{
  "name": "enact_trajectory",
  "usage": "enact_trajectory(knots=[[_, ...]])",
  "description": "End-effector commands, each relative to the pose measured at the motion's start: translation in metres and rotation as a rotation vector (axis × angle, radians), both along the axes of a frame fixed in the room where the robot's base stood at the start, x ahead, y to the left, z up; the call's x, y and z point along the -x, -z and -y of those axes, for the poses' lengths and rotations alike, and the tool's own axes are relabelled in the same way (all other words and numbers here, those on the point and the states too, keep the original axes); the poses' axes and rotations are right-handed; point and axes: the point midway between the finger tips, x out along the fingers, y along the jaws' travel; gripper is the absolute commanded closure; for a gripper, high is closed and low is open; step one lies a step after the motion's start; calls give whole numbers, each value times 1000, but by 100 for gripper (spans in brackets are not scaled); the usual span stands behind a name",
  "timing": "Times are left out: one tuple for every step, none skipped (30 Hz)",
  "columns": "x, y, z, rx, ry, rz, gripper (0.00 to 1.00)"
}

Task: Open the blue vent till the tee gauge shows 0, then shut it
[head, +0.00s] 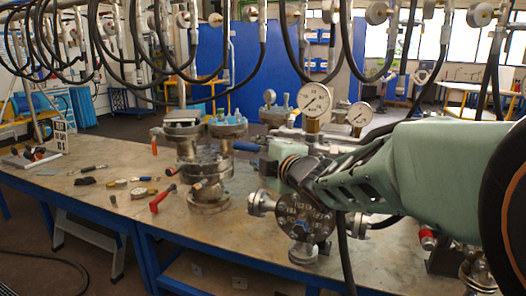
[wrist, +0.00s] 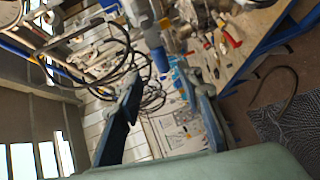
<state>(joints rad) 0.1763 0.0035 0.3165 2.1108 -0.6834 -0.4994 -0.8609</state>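A blue lever handle (head: 247,147), likely the vent's, sticks out left of the gauge pipework in the head view. In the wrist view a blue handle (wrist: 160,56) shows just beyond and between my fingertips. My gripper (head: 284,160) is close to the right end of the handle; in the wrist view its two dark fingers (wrist: 164,82) stand apart with nothing clearly between them. A large round gauge (head: 313,98) and a smaller one (head: 360,114) stand above the pipework. Their needles are too small to read, and I cannot tell which is the tee gauge. My arm hides much of the fitting.
A flanged vessel (head: 208,185) stands left of my gripper. A round flange with bolts (head: 304,217) is below it. Red-handled tools (head: 162,198) and small gauges lie on the bench (head: 100,205). Black hoses (head: 350,45) hang overhead; one hangs in front of the bench.

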Motion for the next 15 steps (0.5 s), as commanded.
enact_trajectory(knots=[[-8, 3, -3, -4, 0, -4, 66], [-12, 4, -5, -4, 0, -4, 66], [-18, 5, -8, -4, 1, -3, 66], [-23, 6, -10, -6, 1, -4, 66], [-28, 7, -13, -5, 1, -4, 66], [-34, 8, -16, -5, 1, -6, 66], [-39, 9, -18, -6, 1, -5, 66], [-43, 9, -21, -5, 1, -4, 66], [-49, 10, -23, -5, 1, -5, 66], [-53, 10, -25, -5, 3, -5, 66], [-57, 11, -27, -5, 3, -6, 66], [-62, 12, -29, -5, 3, -5, 66], [-65, 12, -30, -5, 3, -5, 66], [-68, 12, -32, -5, 3, -4, 66], [-72, 12, -34, -5, 3, -5, 66]])
